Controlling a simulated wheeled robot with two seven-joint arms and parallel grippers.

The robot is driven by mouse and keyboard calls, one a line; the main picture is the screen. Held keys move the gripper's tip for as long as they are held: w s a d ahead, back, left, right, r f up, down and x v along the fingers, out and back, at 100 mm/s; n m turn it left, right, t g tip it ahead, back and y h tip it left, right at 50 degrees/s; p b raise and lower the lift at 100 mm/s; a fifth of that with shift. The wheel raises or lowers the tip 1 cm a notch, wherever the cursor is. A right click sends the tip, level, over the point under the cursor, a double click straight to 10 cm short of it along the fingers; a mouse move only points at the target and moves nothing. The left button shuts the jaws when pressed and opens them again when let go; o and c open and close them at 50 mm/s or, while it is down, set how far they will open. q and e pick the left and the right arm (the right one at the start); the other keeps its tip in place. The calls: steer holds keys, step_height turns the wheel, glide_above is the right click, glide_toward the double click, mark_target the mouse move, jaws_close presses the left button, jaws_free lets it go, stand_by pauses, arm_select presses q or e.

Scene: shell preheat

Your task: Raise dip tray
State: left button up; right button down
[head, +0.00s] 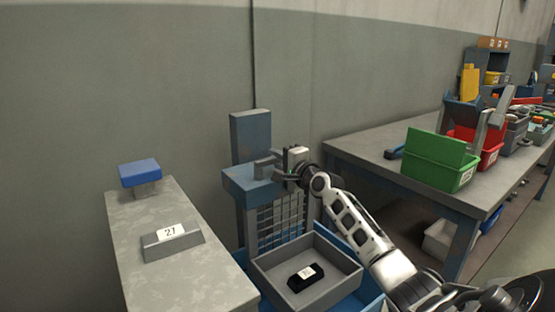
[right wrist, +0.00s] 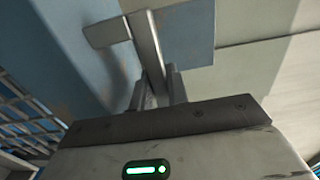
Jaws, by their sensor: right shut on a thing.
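A grey tray (head: 262,281), probably the dip tray, sits low in front of a blue stand (head: 238,183) with a wire grid (head: 280,226). A black block with a white label (head: 304,276) lies inside the tray. My right gripper (head: 281,174) is at the top of the stand, shut on a grey handle (head: 265,165). In the right wrist view, the fingers (right wrist: 160,90) close around the bar of this grey handle (right wrist: 148,50). My left gripper is not in view.
A grey counter (head: 190,288) at left bears a sign marked 27 (head: 172,241) and a blue-topped block (head: 140,174). A blue basin (head: 372,307) surrounds the tray. A workbench (head: 365,150) at right holds green (head: 440,165) and red bins (head: 490,157).

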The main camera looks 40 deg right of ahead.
steer(key=c, duration=1.4)
jaws_free()
steer(key=shift+d+r, duration=0.1)
steer(key=shift+r, duration=0.5)
steer(key=shift+o, duration=0.2)
steer(key=shift+f, duration=0.15)
steer(key=shift+f, duration=0.15)
arm_select(q)
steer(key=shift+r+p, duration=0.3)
steer(key=shift+p, duration=0.5)
arm_select(e)
steer(key=s+a, duration=0.2)
steer(key=s, duration=1.4)
steer(key=shift+w, duration=0.1)
